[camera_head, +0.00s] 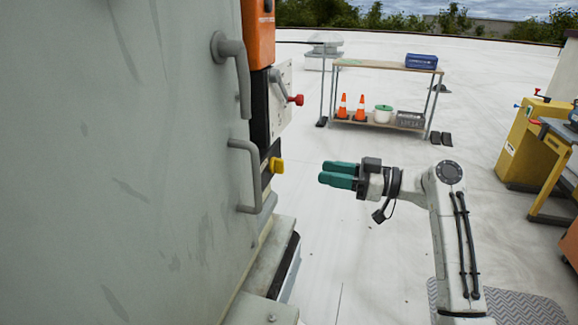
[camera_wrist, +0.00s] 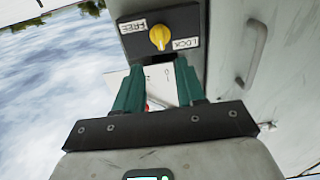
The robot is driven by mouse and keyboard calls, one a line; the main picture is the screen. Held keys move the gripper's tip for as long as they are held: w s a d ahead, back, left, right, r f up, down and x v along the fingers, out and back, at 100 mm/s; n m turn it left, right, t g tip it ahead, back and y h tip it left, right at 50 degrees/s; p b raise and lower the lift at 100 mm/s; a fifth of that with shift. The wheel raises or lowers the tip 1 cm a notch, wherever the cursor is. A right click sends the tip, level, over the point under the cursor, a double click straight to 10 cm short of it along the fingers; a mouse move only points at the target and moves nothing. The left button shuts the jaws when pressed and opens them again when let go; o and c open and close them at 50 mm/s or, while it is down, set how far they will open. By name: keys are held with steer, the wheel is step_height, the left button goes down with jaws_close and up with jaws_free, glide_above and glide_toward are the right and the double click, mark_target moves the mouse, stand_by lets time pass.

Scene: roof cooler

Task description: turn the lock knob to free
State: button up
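The yellow lock knob (camera_head: 276,165) sits low on a black panel on the side of the large grey cabinet. In the wrist view the knob (camera_wrist: 160,37) lies between a FREE label (camera_wrist: 138,26) on the left and a LOCK label (camera_wrist: 186,43) on the right. I cannot tell which label it points to. My gripper (camera_head: 323,172) has green fingers and is at about the knob's height, a short gap to its right. In the wrist view my gripper (camera_wrist: 157,78) is open and empty, its fingers apart below the knob.
Grey handles (camera_head: 246,175) stick out from the cabinet beside the panel. A red-tipped lever (camera_head: 295,99) and an orange box (camera_head: 258,33) are above the knob. A shelf table (camera_head: 385,66) with cones stands at the back. A yellow cart (camera_head: 526,150) is at right. The floor between is clear.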

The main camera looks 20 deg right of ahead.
mark_target(278, 166)
steer(key=x, duration=1)
steer(key=shift+p, duration=0.45)
jaws_close()
